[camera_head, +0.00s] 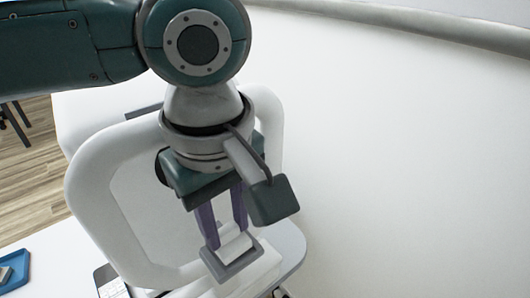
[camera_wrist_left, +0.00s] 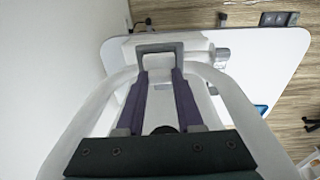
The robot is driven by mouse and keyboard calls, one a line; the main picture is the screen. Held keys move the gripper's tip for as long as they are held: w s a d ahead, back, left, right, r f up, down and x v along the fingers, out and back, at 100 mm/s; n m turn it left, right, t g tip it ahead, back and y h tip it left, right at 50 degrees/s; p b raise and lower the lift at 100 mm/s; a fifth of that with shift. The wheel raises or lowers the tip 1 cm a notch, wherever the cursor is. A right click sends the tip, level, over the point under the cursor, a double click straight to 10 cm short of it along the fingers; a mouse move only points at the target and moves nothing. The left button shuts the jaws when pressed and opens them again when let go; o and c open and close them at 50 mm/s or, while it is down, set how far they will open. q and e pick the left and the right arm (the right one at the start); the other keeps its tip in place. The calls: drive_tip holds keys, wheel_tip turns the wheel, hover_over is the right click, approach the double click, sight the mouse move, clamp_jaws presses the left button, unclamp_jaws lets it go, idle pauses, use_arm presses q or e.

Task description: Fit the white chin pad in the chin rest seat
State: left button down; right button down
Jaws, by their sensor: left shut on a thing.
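My left gripper (camera_head: 228,239) reaches down through the white head-rest frame, its purple fingers shut on the white chin pad (camera_head: 236,247). The grey chin rest seat (camera_head: 232,266) shows as a squarish rim around the pad at the fingertips. In the left wrist view the gripper (camera_wrist_left: 160,74) points at the grey seat (camera_wrist_left: 160,47), whose rim lies just beyond the fingertips. The pad is hard to tell from the pale background there. I cannot tell whether the pad rests in the seat or is just above it. My right gripper is not in view.
The white head-rest frame (camera_head: 84,190) stands close around my left gripper. A flat phone-like device (camera_head: 110,283) and a blue tray (camera_head: 14,263) lie on the white table (camera_head: 52,250) at the lower left. A pale wall (camera_head: 410,170) fills the right side.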

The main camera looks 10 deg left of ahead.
use_arm(q)
drive_tip(key=shift+f, duration=0.6)
drive_tip(key=shift+c, duration=2.4)
unclamp_jaws()
drive_tip(key=shift+r, duration=0.1)
wheel_tip(320, 180, up, 9)
drive_tip(key=s+d+f+m+t+h, duration=0.1)
drive_tip(key=s+d+f+m+h, duration=0.3)
drive_tip(key=s+d+f+m, duration=0.25)
drive_tip(key=s+a+f+m+t+y, duration=0.1)
drive_tip(key=s+a+m+y, duration=0.15)
drive_tip(key=s+a, duration=0.4)
drive_tip(key=s+a+f+m+y, duration=0.1)
drive_tip(key=s+a+f+m, duration=0.2)
drive_tip(key=a, duration=0.6)
wheel_tip(320, 180, up, 35)
drive_tip(key=p, duration=3.4)
drive_tip(key=shift+d+r+m, duration=0.2)
drive_tip(key=shift+d+m, duration=0.1)
drive_tip(key=shift+d, duration=0.1)
